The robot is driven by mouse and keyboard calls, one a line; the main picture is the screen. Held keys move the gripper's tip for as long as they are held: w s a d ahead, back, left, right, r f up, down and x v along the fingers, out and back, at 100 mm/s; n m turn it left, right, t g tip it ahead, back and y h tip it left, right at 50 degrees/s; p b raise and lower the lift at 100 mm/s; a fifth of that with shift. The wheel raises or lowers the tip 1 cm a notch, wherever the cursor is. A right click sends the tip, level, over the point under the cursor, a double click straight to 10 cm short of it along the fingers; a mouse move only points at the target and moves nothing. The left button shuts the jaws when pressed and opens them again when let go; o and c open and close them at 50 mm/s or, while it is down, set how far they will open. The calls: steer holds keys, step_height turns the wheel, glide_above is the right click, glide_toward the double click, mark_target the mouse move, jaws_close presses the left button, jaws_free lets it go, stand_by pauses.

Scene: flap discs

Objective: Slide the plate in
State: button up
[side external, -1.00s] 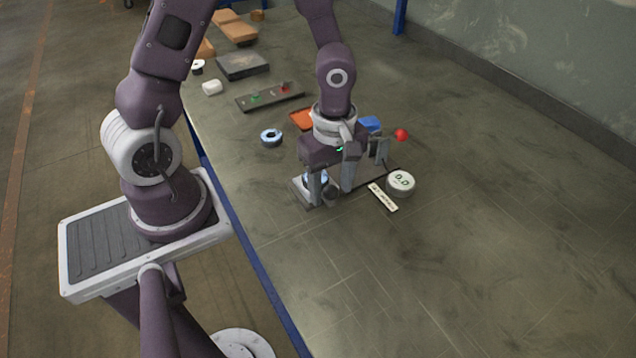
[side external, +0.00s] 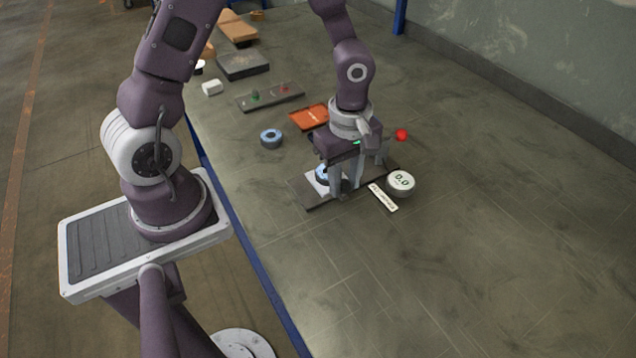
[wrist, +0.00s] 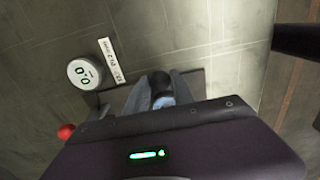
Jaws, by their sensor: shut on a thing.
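The pale plate (side external: 313,184) lies on a dark flat base (side external: 318,202), with a blue-and-white disc (side external: 322,174) on top. A bare strip of the base shows in front of the plate. My gripper (side external: 346,190) points down over the base, shut on what looks like a dark round knob beside the disc. In the wrist view, the dark knob (wrist: 159,84) sits between the fingers of my gripper (wrist: 160,78). The far end of the base and the plate's right side are hidden behind my gripper.
A round white readout showing 0.0 (side external: 401,182) and a label strip (side external: 383,197) lie right of the base. A red ball (side external: 401,135) stands behind. A blue ring (side external: 271,138), an orange tray (side external: 309,117) and a switch panel (side external: 270,96) lie left. The right tabletop is clear.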

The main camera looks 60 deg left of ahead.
steer(key=shift+w, duration=2.7)
steer(key=o, duration=1)
steer(key=shift+s, duration=0.1)
step_height(320, 180, up, 8)
